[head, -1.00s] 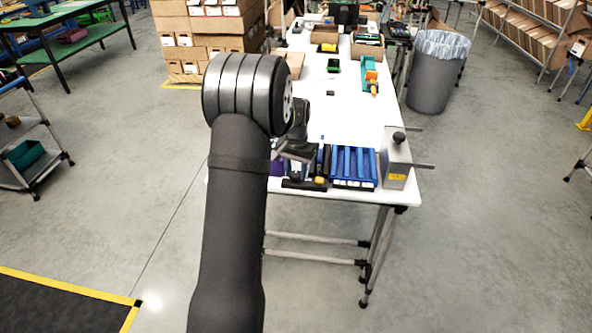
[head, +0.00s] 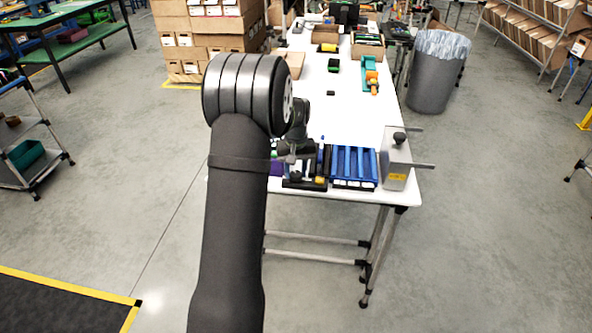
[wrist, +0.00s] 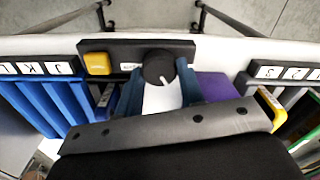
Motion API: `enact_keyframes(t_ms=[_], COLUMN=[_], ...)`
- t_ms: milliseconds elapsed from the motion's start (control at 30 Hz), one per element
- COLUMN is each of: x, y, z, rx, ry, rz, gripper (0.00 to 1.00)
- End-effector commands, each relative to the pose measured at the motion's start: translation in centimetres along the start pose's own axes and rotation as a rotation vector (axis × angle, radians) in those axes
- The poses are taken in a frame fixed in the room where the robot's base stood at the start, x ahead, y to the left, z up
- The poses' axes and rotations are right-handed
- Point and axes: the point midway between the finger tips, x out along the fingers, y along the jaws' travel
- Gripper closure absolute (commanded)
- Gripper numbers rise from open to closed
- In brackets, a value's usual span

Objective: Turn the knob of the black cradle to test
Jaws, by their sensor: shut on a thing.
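The black cradle (wrist: 188,46) lies near the table's front edge, with a yellow button (wrist: 97,63) beside its knob. The round black knob (wrist: 159,68) has a white pointer line slanting up and to the right. My gripper (wrist: 160,82) is shut on the knob, with a dark blue finger on each side of it. A small white label (wrist: 128,66) shows left of the knob, partly covered. I cannot read its word. In the head view the cradle (head: 303,185) shows under my gripper (head: 292,162), and the knob is hidden there.
Blue racks (head: 353,165) stand right of the cradle in the head view. A grey metal box (head: 397,165) with a black knob and rods is at the table's right corner. A purple thing (wrist: 216,88) lies close to my gripper. The table's middle is mostly clear.

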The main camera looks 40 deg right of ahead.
Motion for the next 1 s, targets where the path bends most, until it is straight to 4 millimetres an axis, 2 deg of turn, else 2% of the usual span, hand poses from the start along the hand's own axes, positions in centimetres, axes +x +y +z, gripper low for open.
enact_keyframes(t_ms=[400, 967, 1000], x=[-0.11, -0.13, -0.13], y=[-0.05, -0.05, -0.05], z=[-0.06, -0.07, -0.08], rx=[-0.208, -0.241, -0.241], ry=[0.002, 0.003, 0.003], rz=[0.001, 0.001, 0.001], gripper=[0.88, 0.88, 0.61])
